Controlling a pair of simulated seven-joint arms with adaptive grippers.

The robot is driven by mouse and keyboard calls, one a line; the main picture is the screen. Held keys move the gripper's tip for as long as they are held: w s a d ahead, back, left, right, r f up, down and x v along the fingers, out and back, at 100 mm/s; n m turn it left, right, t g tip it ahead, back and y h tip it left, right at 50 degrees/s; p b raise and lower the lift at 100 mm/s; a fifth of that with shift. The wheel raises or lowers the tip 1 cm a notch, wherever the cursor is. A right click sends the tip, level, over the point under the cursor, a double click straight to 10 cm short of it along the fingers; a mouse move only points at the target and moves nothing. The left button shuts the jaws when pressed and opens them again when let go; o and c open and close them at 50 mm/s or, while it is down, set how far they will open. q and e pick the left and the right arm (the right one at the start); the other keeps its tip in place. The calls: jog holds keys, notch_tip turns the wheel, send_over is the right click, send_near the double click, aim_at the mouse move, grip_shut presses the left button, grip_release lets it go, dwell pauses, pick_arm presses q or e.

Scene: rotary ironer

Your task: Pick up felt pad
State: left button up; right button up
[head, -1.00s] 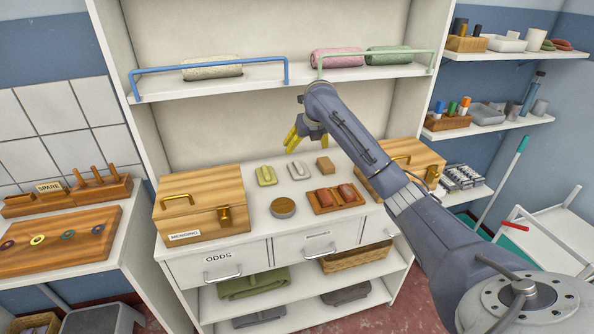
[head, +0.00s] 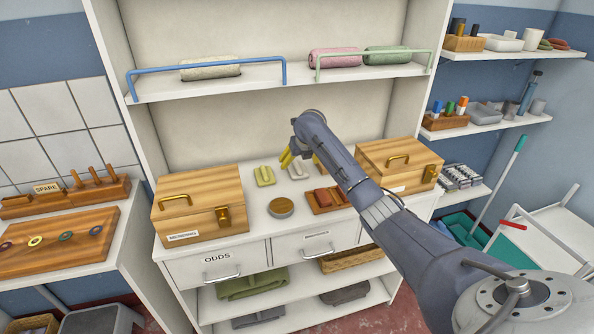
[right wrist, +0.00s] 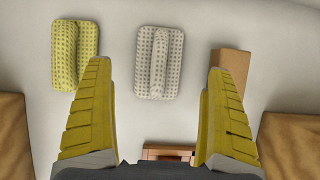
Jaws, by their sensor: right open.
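Two small ridged, dotted pads lie on the cabinet counter: a yellow-green one (head: 265,177) and a pale grey one (head: 297,173). A plain tan block lies to their right. I cannot tell for sure which of these is the felt pad. In the right wrist view the grey pad (right wrist: 159,62) is centred between my fingertips, the yellow pad (right wrist: 76,54) is beyond the left finger, and the tan block (right wrist: 231,65) is partly behind the right finger. My right gripper (right wrist: 155,72) is open and empty above the counter; in the head view its yellow fingers are partly hidden by the arm. My left gripper is out of view.
A round tin (head: 281,208) and a wooden tray (head: 323,209) with reddish pieces stand at the counter's front. A wooden box (head: 199,205) closes off the left, another box (head: 400,162) the right. A shelf with a blue rail (head: 207,66) runs above.

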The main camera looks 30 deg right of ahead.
aim_at(297, 165)
jog(key=shift+x, duration=2.4)
jog(key=c, duration=1.2)
